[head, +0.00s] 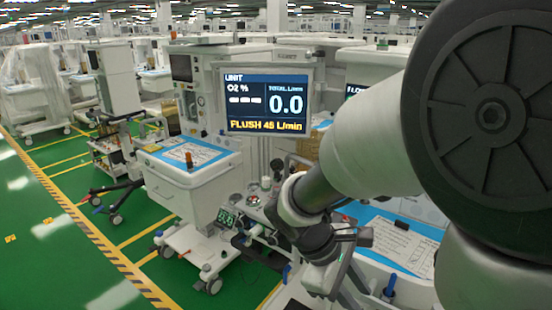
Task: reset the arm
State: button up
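My arm (370,165) reaches in from the right edge, bent, with a large dark round joint cover close to the camera. Its forearm slopes down and left to a dark wrist near the middle of the picture. My gripper (342,262) is at the lower middle, in front of the anaesthesia cart. Its fingers are small and partly hidden by the wrist, so their opening and anything between them cannot be made out.
An anaesthesia cart with a lit screen (266,101) stands close behind my arm. A blue-topped work surface (395,240) lies beside the gripper. A white cart (190,175) stands left. Green floor (50,235) with yellow lines is clear at far left.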

jog(key=s+r+m+t+y+p, duration=0.2)
jog(key=r+m+p, duration=0.1)
jog(key=r, duration=0.5)
jog(key=s+a+r+m+t+y+p, duration=0.1)
jog(key=s+r+m+y+p, duration=0.1)
jog(key=r, duration=0.6)
jog(key=s+r+m+t+y+p, duration=0.2)
jog(key=r+m+p, duration=0.4)
jog(key=r, duration=0.3)
jog(key=shift+s+a+t+p, duration=0.3)
jog(key=shift+s+p, duration=0.25)
jog(key=shift+s, duration=0.2)
